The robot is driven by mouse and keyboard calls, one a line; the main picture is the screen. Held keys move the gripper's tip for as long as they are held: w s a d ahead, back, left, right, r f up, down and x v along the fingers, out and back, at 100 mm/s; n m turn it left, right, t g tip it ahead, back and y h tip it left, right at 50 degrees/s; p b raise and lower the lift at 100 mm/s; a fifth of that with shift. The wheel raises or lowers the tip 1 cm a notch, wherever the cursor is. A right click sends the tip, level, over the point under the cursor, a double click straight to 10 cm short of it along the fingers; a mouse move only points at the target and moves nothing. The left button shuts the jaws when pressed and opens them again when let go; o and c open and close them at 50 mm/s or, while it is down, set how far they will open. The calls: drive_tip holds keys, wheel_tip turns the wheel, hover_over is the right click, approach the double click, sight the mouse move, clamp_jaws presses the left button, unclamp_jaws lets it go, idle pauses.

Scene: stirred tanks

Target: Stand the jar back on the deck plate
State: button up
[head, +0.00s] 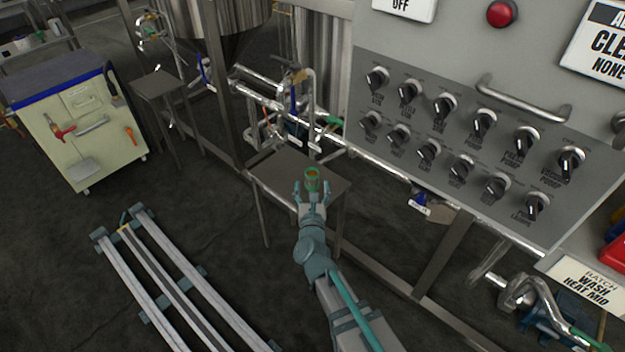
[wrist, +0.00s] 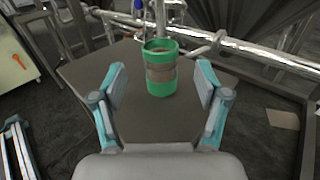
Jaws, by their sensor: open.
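The jar (head: 312,179) has green bands at top and bottom and a brownish middle. It stands upright on a small grey stand top (head: 272,168); I cannot tell whether this top is the deck plate. In the wrist view the jar (wrist: 160,70) is ahead of my gripper, centred between the fingers' lines, on the bare grey top (wrist: 88,75). My gripper (head: 312,192) is open and empty, with its fingers pointing at the jar. The wrist view shows a gap between each finger and the jar; whether the fingertips reach beside it is unclear.
Metal pipes and valves (head: 285,108) run behind the stand. A control panel (head: 470,130) with several knobs rises at the right. A second small stand (head: 158,83) and a cream cabinet (head: 90,130) are at the left. The rest of the stand top is clear.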

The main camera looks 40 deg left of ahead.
sight(312, 170)
drive_tip(key=x, duration=0.6)
drive_tip(key=shift+w+a+r, duration=0.1)
drive_tip(key=shift+w+r, duration=0.05)
drive_tip(key=shift+w, duration=0.05)
clamp_jaws()
drive_tip(key=shift+r, duration=0.15)
drive_tip(key=shift+r, duration=0.55)
wheel_tip(312, 170, up, 2)
drive_tip(key=shift+p, duration=0.35)
drive_tip(key=s+d+r, duration=0.1)
drive_tip(key=r, duration=0.1)
drive_tip(key=s+d+r+p, duration=0.2)
drive_tip(key=r, duration=0.1)
drive_tip(key=shift+s+d+r, duration=0.25)
drive_tip(key=shift+d+r, duration=0.1)
drive_tip(key=shift+d, duration=0.05)
drive_tip(key=s+d+r+p, duration=0.4)
drive_tip(key=s+d+p, duration=0.2)
drive_tip(key=p, duration=0.1)
